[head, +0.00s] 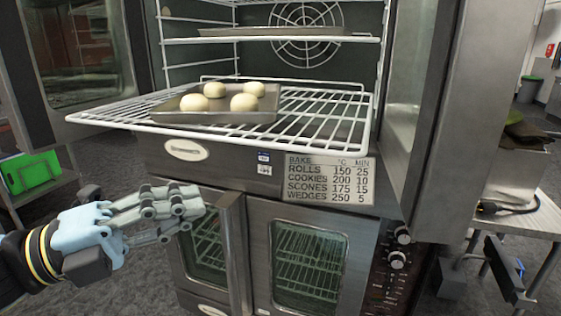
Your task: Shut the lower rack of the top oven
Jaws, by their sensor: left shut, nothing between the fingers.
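The top oven stands open in the head view, with its back fan grille (306,33) showing. Its lower rack (322,118) is a white wire shelf that sticks out of the oven toward me. A metal baking tray (178,113) with several pale dough balls (244,102) lies on the left half of the rack. An upper rack (362,39) with a flat tray sits inside the oven. My left gripper (193,205) is shut and empty, in front of the lower oven, below and apart from the rack's front edge. My right gripper is not in view.
The top oven's open doors stand at the left (60,60) and right (425,110). The lower oven's doors (308,262) have glass windows. A baking chart (330,180) is between the ovens.

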